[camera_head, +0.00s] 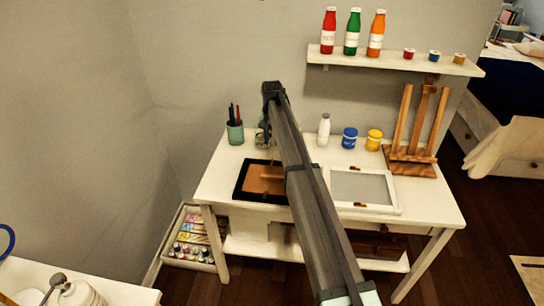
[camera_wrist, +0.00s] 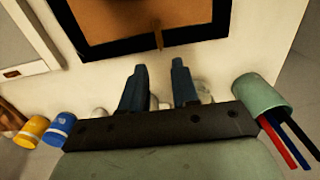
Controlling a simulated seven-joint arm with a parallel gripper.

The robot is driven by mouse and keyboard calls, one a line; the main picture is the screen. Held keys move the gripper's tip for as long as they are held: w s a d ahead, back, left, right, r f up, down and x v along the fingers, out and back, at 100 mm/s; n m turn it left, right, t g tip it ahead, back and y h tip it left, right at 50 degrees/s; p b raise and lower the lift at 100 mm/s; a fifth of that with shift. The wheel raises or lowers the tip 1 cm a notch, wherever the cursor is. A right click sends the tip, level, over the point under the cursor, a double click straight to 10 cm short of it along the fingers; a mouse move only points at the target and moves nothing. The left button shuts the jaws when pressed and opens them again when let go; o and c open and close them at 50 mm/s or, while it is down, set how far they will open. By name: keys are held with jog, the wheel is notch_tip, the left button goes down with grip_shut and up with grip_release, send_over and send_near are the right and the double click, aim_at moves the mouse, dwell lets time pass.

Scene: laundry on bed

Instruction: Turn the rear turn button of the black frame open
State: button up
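The black frame (camera_wrist: 205,33) lies face down on the white table, with its brown backing (camera_wrist: 120,15) showing. It also shows in the head view (camera_head: 240,188), partly hidden by my arm. The rear turn button (camera_wrist: 157,36) is a small brown bar at the frame's edge nearest my gripper. It points across the black border, from the backing outward. My gripper (camera_wrist: 159,64) is open and empty, its two fingers apart and pointing toward the frame. The button lies just beyond the fingertips, roughly in line with the gap. I see no contact. My gripper is mostly hidden in the head view.
A green pen cup (camera_head: 235,132) stands close beside my gripper. A white frame (camera_head: 397,192) lies right of the black one. A white bottle (camera_head: 324,130), blue jar (camera_head: 349,138), yellow jar (camera_head: 374,140) and easel (camera_head: 411,155) line the back, under a shelf (camera_head: 395,61).

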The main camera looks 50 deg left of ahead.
aim_at(272, 162)
notch_tip(272, 162, down, 9)
jog(key=shift+r, duration=0.15)
jog(key=shift+c, duration=0.2)
grip_shut()
dwell(0.4)
